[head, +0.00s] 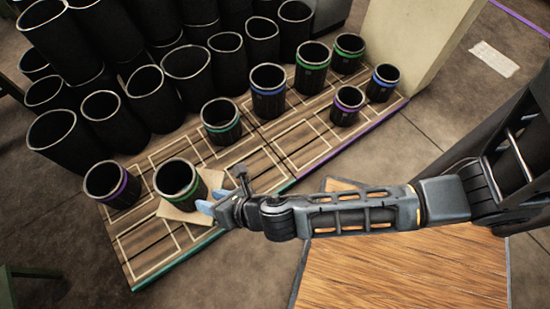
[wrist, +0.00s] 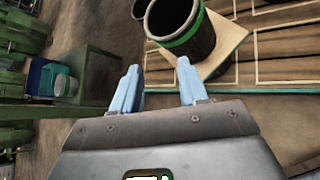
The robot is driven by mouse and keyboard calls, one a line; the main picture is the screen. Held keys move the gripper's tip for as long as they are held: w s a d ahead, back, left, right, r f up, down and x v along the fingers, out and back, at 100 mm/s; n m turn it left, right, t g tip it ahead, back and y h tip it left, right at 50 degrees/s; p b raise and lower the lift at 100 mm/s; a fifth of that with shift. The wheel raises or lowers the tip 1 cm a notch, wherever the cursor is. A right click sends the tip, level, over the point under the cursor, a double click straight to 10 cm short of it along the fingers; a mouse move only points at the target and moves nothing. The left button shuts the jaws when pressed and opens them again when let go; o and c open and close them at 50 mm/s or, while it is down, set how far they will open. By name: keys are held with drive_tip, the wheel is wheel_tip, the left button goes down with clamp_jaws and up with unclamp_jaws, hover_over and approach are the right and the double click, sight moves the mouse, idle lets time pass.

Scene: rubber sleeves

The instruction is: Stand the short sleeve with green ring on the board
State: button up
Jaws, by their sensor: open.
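A black sleeve with a green ring (head: 180,182) stands upright on a small tan square board (head: 212,182) at the lower left of the head view. In the wrist view the sleeve (wrist: 202,42) is at the top, with its open mouth toward the camera, and the board (wrist: 232,38) shows around its base. My gripper (head: 212,202) is just right of the sleeve, near the board's edge. In the wrist view its two blue fingers (wrist: 158,72) are apart with nothing between them, and the sleeve is beyond the fingertips, toward the right.
A purple-ringed sleeve (head: 113,187) stands close left of the board. Another green-ringed sleeve (head: 221,124) and a blue-ringed one (head: 268,92) stand farther back on the marked wooden platform (head: 150,262). Taller plain black sleeves (head: 72,140) crowd the back left.

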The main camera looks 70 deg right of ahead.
drive_tip(key=s+d+r+m+y, duration=0.1)
drive_tip(key=s+d+r+m, duration=0.15)
drive_tip(key=s+m, duration=0.45)
drive_tip(key=s+r+m+t, duration=0.1)
drive_tip(key=s+r+m, duration=0.6)
drive_tip(key=r+m, duration=0.3)
drive_tip(key=s+r+m+t, duration=0.2)
drive_tip(key=s+r+m, duration=0.5)
drive_tip(key=r+m, duration=0.4)
wheel_tip(320, 180, up, 3)
drive_tip(key=shift+s+d+f+m+t, duration=0.2)
drive_tip(key=shift+s+d+m+t, duration=0.1)
drive_tip(key=shift+s+d, duration=0.05)
